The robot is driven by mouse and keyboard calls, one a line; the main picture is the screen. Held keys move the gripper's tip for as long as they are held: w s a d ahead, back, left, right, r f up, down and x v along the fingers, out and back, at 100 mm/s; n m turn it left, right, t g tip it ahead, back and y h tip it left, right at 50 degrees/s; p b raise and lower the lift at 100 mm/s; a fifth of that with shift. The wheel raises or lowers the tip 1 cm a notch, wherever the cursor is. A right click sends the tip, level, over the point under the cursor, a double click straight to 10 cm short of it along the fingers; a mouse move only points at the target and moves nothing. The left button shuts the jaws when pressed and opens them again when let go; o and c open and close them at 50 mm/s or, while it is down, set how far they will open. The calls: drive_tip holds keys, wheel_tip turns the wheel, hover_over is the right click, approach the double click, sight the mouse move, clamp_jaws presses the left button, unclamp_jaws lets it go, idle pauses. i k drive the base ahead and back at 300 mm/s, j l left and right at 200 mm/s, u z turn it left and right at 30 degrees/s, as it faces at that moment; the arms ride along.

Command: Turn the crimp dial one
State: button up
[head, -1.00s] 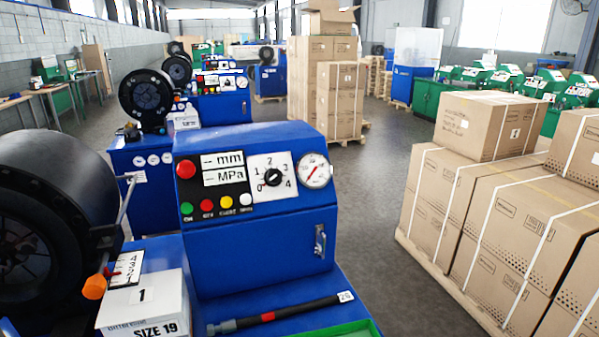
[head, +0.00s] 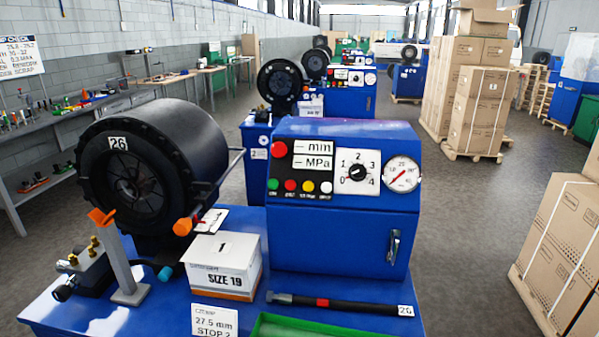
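The crimp dial (head: 357,173) is a small black knob on a white plate marked 0 to 4. It is on the front of the blue control box (head: 342,225), between the "mm" and "MPa" displays (head: 313,155) and a round pressure gauge (head: 401,174). The knob is too small to tell surely which number it points at. The black crimper head (head: 150,165), labelled 26, stands left of the box. A card in front reads "27.5 mm STOP 2" (head: 214,320). My gripper is not in view.
A white SIZE 19 box (head: 222,265) and a black hose (head: 345,305) tagged 26 lie on the blue bench. A green tray (head: 310,327) is at its front. Strapped cartons (head: 565,255) stand right, across open floor. More crimpers (head: 335,85) line up behind.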

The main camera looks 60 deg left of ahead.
sight(358, 172)
drive_tip(key=i+u, duration=0.1)
drive_tip(key=u, duration=0.3)
drive_tip(key=i+u, duration=0.1)
drive_tip(key=u, duration=0.3)
drive_tip(key=i+l+u, duration=0.1)
drive_tip(key=u, duration=0.3)
drive_tip(key=i+l+u, duration=0.1)
drive_tip(key=u, duration=0.3)
